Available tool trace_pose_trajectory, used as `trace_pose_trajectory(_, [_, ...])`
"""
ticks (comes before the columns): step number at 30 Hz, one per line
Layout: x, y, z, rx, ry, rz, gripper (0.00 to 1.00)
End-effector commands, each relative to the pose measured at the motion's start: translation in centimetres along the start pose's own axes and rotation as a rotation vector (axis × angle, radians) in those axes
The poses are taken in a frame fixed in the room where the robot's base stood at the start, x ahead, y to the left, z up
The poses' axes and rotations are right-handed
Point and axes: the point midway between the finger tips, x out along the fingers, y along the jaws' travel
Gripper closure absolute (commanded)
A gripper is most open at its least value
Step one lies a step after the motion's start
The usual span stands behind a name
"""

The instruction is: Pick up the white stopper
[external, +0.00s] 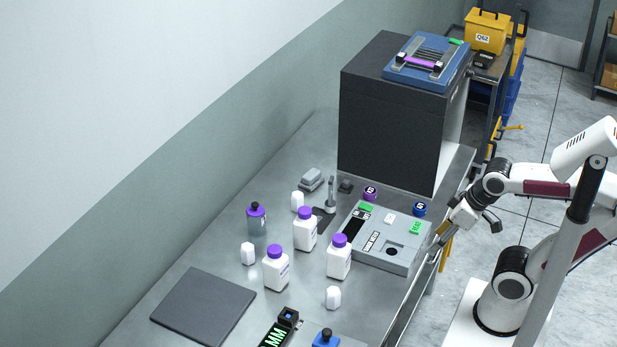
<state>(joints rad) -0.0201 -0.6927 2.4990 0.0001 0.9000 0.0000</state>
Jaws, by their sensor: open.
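Several small white pieces that could be the white stopper stand on the metal table: one at the back (297,201), one at the left (248,253) and one at the front (333,297). I cannot tell which is the stopper. A smaller white piece (390,218) sits on top of the grey device. My gripper (438,241) is open at the table's right edge, just right of the grey device. It appears empty and apart from all the white pieces. Its fingertips are small and hard to make out.
White bottles with purple caps (305,232) stand mid-table, between several white pieces. The grey device (405,262) lies between them and my gripper. A tall dark box (385,135) blocks the back.

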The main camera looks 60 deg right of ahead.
Motion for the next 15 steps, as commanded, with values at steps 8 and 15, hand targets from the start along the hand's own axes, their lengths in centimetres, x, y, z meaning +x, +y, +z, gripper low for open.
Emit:
trace_pose_trajectory(8, [2.6,-1.2,-0.4,-0.018,-0.114,-0.026,0.53])
trace_pose_trajectory(15, [5.0,-2.7,-1.7,-0.046,-0.181,-0.063,0.53])
